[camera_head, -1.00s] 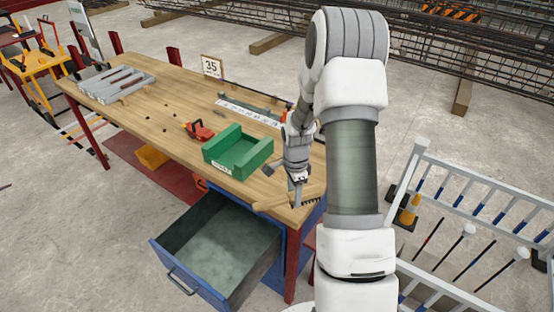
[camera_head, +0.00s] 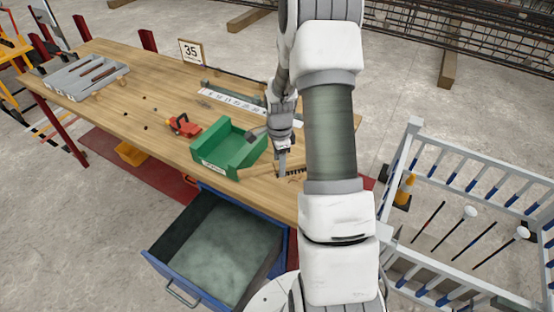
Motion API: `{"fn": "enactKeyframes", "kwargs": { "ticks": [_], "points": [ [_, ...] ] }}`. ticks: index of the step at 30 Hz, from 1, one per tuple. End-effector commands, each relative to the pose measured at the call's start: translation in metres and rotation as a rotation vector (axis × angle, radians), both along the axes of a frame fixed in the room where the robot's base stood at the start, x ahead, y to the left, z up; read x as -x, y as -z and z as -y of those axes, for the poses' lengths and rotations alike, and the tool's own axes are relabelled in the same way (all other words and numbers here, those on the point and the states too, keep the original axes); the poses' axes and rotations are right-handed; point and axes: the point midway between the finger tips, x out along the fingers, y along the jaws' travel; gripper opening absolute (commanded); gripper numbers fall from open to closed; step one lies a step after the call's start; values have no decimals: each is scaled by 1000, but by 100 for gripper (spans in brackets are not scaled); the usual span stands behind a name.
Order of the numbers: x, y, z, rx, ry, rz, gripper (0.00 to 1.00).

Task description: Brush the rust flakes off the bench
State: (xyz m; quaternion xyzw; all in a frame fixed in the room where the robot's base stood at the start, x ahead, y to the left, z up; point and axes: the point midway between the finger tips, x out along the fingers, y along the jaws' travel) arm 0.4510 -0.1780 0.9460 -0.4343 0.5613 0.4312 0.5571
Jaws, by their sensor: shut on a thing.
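The wooden bench (camera_head: 165,85) runs from the far left to the right, partly behind my arm. Several small dark flakes (camera_head: 146,127) lie scattered on its top, left of the red clamp-like tool. My gripper (camera_head: 282,167) is over the bench's near right end, right of the green bin. It is shut on a wooden brush with dark bristles (camera_head: 293,171). The bristles show just right of the fingers; part of the brush is hidden by my arm. I cannot tell whether the brush touches the bench.
The green bin (camera_head: 204,166) and red tool (camera_head: 184,125) stand on the bench's near side. A grey tray (camera_head: 80,81) is at its far left; a "35" sign (camera_head: 191,52) stands at the back. A blue drawer (camera_head: 157,262) hangs open below. White railings (camera_head: 413,145) stand right.

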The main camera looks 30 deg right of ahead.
Motion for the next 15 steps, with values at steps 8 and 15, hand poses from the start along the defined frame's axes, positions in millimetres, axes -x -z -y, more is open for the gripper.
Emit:
{"fn": "enactKeyframes", "kwargs": {
  "ticks": [8,15],
  "points": [
    [0,22,0,-1,1,-1,0],
    [0,48,0,0,1,-1,0]
  ]
}}
